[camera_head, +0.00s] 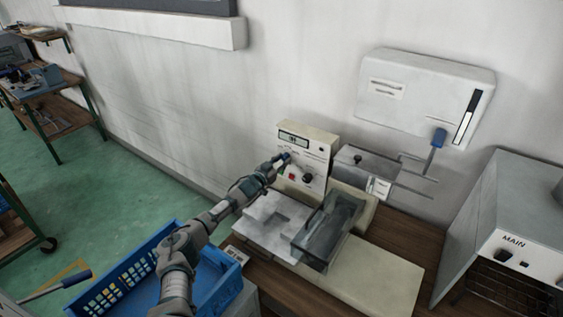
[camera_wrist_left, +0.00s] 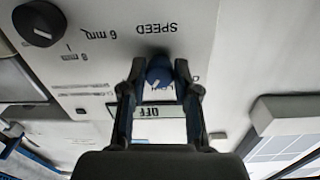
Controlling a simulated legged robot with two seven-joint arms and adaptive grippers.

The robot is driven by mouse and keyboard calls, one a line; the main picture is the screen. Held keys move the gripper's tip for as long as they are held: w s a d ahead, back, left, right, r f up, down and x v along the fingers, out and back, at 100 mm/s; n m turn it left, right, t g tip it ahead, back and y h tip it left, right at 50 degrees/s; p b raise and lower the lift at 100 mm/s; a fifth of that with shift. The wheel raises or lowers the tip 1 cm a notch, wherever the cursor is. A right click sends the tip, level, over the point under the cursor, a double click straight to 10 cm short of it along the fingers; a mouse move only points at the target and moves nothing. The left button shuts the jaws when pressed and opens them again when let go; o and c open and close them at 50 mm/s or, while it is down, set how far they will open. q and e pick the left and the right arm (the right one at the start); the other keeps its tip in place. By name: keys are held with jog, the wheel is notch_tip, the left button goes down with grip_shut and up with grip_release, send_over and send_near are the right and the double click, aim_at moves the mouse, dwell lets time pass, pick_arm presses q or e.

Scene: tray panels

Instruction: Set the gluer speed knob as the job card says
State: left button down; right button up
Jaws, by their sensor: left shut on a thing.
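The gluer's cream control panel (camera_head: 318,150) stands against the wall, with a small display (camera_head: 293,140) near its top. My left gripper (camera_head: 279,161) reaches the panel. In the left wrist view its two fingers (camera_wrist_left: 159,90) are shut on the blue speed knob (camera_wrist_left: 159,72), one on each side. The word SPEED appears upside down beside the knob. A white mark shows on the knob. The display (camera_wrist_left: 160,111) lies between the fingers and seems to read OFF. A second, black knob (camera_wrist_left: 39,23) is at the upper left. I cannot tell which card is the job card.
A red switch (camera_head: 292,177) and the black knob (camera_head: 308,179) sit just below the gripper. A dark transparent cover (camera_head: 328,228) stands on the machine. A blue crate (camera_head: 205,300) lies under my arm. A grey MAIN box (camera_head: 505,225) is at right.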

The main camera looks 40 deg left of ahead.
aim_at(286, 135)
pick_arm(q)
jog(key=shift+n+p, duration=0.35)
jog(key=shift+n, duration=2.95)
pick_arm(e)
jog(key=shift+s+d+f, duration=0.15)
jog(key=shift+s+f, duration=0.8)
pick_arm(q)
jog(key=shift+a, duration=0.1)
jog(key=c, duration=1)
grip_release()
jog(key=shift+o, duration=0.7)
jog(key=shift+a, duration=0.1)
pick_arm(e)
jog(key=shift+r, duration=0.1)
pick_arm(q)
notch_tip(286, 135, up, 10)
jog(key=shift+a+f, duration=0.1)
jog(key=shift+f, duration=0.05)
